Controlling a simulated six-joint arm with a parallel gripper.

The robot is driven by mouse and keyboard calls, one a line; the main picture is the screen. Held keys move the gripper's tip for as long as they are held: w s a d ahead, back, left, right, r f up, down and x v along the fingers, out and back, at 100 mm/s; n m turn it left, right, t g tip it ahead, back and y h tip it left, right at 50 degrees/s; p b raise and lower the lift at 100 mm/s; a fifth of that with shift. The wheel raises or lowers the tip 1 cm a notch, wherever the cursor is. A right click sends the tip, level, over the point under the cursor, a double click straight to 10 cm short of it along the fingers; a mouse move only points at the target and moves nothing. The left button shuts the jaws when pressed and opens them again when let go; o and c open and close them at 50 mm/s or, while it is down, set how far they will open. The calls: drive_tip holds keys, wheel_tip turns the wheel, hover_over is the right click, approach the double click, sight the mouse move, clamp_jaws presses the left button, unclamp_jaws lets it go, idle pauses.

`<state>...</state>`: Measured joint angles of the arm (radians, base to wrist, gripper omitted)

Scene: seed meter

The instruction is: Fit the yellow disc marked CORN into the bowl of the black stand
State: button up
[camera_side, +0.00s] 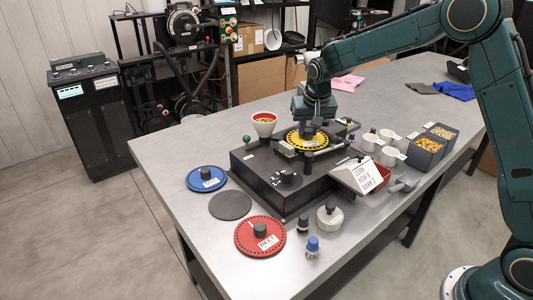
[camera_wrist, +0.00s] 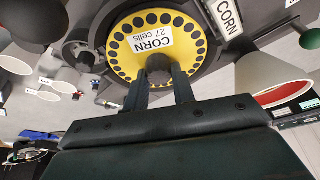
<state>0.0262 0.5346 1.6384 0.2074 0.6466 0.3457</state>
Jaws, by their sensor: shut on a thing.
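The yellow disc marked CORN (camera_wrist: 128,58) has a ring of dark holes near its edge and a dark centre knob. My gripper (camera_wrist: 160,80) is shut on that knob in the wrist view. In the side view the yellow disc (camera_side: 299,139) is at the bowl of the black stand (camera_side: 258,178), with my gripper (camera_side: 307,133) upright above it. The dark round bowl rim (camera_wrist: 205,62) shows around part of the disc in the wrist view. I cannot tell whether the disc is fully seated.
A blue disc (camera_side: 199,180), a red disc (camera_side: 246,237) and a dark grey disc (camera_side: 230,205) lie left and front of the stand.

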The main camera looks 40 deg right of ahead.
drive_tip(key=shift+f, duration=0.55)
idle(0.9)
drive_tip(key=o, duration=1.3)
drive_tip(key=shift+o, duration=0.2)
drive_tip(key=shift+r, duration=0.1)
drive_tip(key=shift+r, duration=2.85)
